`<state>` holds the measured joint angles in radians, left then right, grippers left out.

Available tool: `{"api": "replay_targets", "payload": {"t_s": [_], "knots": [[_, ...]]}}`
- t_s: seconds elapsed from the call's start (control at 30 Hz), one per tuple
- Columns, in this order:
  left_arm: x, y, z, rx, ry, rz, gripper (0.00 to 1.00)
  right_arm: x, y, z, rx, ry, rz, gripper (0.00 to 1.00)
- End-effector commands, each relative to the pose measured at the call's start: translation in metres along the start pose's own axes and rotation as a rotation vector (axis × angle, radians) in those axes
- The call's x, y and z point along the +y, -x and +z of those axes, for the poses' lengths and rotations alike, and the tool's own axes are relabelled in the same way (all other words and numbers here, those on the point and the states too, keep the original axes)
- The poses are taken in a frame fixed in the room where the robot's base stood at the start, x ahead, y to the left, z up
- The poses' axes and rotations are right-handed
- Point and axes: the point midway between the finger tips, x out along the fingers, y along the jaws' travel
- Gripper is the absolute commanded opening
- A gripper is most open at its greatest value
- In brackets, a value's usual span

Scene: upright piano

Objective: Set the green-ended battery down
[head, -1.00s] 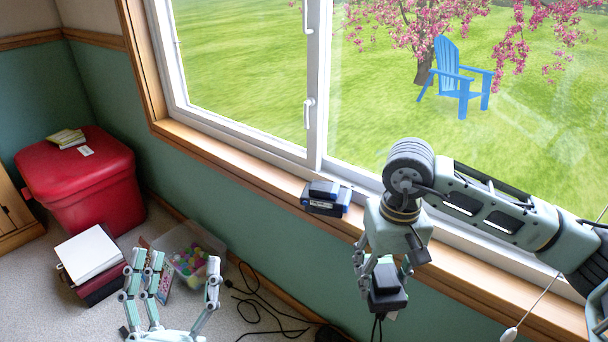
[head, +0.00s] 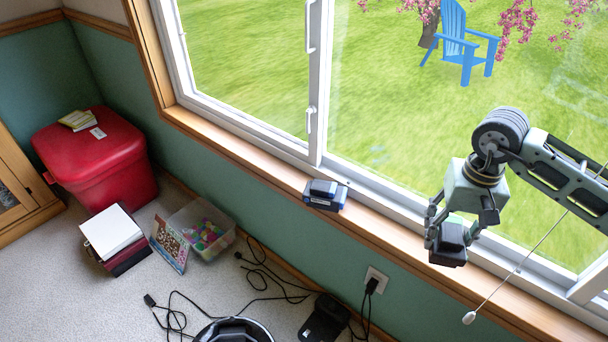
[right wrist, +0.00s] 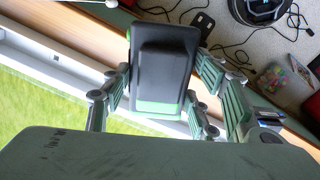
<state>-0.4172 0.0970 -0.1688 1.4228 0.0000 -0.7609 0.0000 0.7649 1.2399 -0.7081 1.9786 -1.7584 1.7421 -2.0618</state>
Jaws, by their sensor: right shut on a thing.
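My right gripper (head: 446,236) is shut on a black battery (head: 449,246). In the head view the battery overlaps the wooden window sill; I cannot tell whether it touches it. In the right wrist view the battery (right wrist: 160,60) sits between the fingers, with a green strip at its near end and green at its edges. Another dark battery-like block with blue parts (head: 325,196) rests on the sill further left. My left gripper is not in view.
The sill (head: 397,232) is clear between the blue-trimmed block and my right gripper. A pull cord (head: 500,287) hangs near my right arm. Below lie a black charger-like device (head: 325,318), cables, a plastic bin (head: 205,232) and a red box (head: 97,160).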

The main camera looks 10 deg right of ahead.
Motion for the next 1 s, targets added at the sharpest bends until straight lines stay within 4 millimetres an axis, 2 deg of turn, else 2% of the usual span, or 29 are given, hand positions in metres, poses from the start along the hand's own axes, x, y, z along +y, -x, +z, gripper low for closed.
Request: {"api": "replay_targets", "payload": {"t_s": [0.1,0.27,0.37,0.73,0.87,1.0], "knots": [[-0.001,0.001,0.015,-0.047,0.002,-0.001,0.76,0.004,0.005,-0.001,0.002,-0.007,-0.002,0.12],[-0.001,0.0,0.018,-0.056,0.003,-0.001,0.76,0.001,0.003,-0.003,0.001,-0.007,-0.004,0.12],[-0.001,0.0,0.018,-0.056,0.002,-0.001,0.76,-0.009,-0.004,-0.009,-0.001,-0.006,-0.007,0.12],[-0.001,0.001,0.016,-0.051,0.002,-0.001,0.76,-0.073,-0.051,-0.056,-0.001,-0.006,-0.006,0.12],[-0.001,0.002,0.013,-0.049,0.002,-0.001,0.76,-0.086,-0.061,-0.066,0.001,-0.007,-0.005,0.12],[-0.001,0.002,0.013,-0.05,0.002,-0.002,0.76,-0.091,-0.066,-0.071,0.001,-0.007,-0.003,0.12]]}}
